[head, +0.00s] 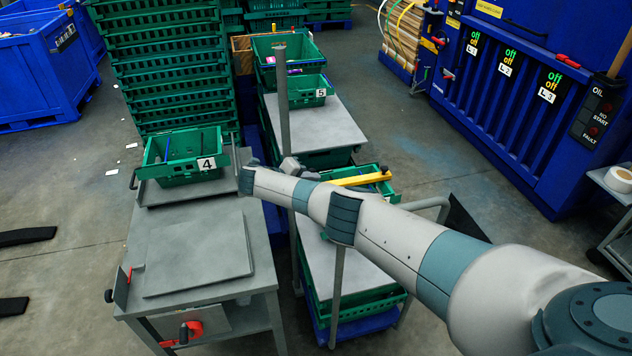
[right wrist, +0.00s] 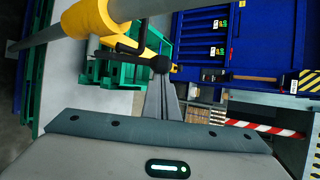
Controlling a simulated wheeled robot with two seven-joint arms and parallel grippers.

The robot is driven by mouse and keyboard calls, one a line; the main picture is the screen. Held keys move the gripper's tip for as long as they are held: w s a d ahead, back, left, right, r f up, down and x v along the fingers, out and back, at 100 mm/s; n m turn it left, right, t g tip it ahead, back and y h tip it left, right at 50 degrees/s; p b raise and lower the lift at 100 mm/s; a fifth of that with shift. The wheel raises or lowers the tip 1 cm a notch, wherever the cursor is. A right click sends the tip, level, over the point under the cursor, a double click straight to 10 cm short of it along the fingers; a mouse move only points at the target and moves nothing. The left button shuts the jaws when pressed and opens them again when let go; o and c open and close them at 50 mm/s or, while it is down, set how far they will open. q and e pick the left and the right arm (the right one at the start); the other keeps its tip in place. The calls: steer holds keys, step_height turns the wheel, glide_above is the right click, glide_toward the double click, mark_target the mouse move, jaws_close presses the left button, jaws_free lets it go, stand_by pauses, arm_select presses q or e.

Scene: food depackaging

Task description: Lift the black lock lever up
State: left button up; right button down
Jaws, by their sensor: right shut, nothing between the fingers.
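The black lock lever (right wrist: 129,48) shows in the right wrist view as a thin dark rod with a round black knob at its end. It sits beside a yellow collar (right wrist: 86,18) on a grey pole. My right gripper (right wrist: 161,78) is shut and empty, with its fingertips at the knob; I cannot tell whether they touch it. In the head view my right arm reaches across to the upright pole (head: 283,100), and the lever is too small or hidden to make out there. My left gripper is not in view.
A yellow bar (head: 358,180) extends right of the pole. A grey worktable (head: 195,255) stands at front left, with green crate 4 (head: 170,172) behind it. Green crate 5 (head: 300,95) stands behind the pole. A blue machine (head: 520,110) fills the back right.

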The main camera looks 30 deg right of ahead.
steer(key=shift+h, duration=0.5)
steer(key=a, duration=0.1)
steer(key=a+r, duration=0.1)
steer(key=w+a, duration=0.1)
steer(key=a, duration=0.1)
steer(key=shift+r, duration=0.4)
steer(key=shift+d, duration=0.1)
steer(key=shift+r+p, duration=0.75)
steer(key=shift+d, duration=0.1)
